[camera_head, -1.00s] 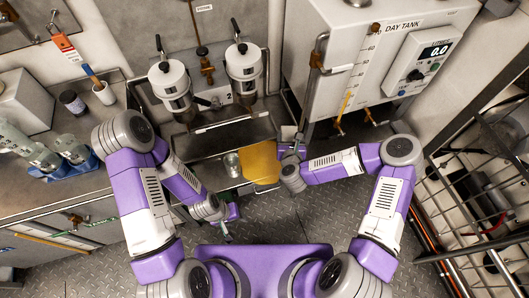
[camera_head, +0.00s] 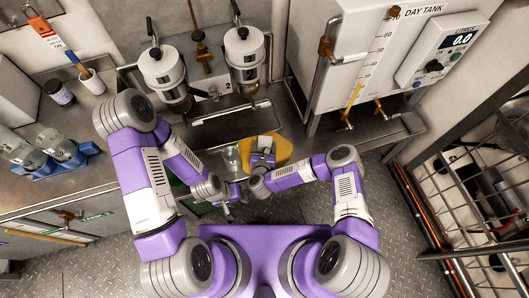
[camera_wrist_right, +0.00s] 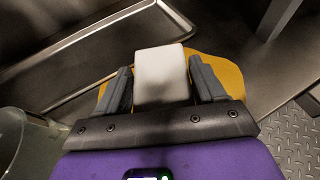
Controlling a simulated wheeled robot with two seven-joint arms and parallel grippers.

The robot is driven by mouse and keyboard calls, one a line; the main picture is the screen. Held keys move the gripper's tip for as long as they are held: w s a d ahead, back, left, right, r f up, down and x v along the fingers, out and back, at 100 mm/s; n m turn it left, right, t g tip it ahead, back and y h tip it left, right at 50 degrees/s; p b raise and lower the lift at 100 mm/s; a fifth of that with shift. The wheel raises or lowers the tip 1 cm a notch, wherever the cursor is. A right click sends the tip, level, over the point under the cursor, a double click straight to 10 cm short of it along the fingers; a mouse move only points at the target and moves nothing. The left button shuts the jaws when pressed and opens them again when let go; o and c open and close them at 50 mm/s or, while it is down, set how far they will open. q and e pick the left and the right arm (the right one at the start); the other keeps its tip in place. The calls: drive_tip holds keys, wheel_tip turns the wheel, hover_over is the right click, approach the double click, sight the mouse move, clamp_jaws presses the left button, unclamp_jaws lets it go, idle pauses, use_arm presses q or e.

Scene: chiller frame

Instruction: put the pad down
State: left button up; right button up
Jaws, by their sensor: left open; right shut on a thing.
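A white block-like pad (camera_wrist_right: 161,75) sits between the fingers of my right gripper (camera_wrist_right: 162,88) in the right wrist view. My right gripper is shut on it. In the head view this gripper (camera_head: 263,159) is over a yellow sheet (camera_head: 283,151) at the counter's front edge. The yellow sheet (camera_wrist_right: 224,72) shows behind the pad in the wrist view; I cannot tell whether the pad touches it. My left gripper (camera_head: 228,212) is open and empty, lower and to the left, in front of the counter.
A clear glass vessel (camera_head: 231,158) stands just left of the yellow sheet and shows in the wrist view (camera_wrist_right: 22,140). A metal drip tray (camera_head: 230,131) lies behind, below two white-topped canisters (camera_head: 162,66). The day tank (camera_head: 352,55) stands at the right.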

wheel_tip(320, 180, down, 4)
drive_tip(key=shift+r+b, duration=0.1)
drive_tip(key=shift+b, duration=0.75)
drive_tip(key=shift+f, duration=0.3)
drive_tip(key=o, duration=0.6)
drive_tip(key=shift+f+b, duration=0.1)
drive_tip(key=shift+b, duration=0.2)
drive_tip(key=shift+c, duration=0.2)
drive_tip(key=o, duration=0.4)
drive_tip(key=shift+o, duration=0.2)
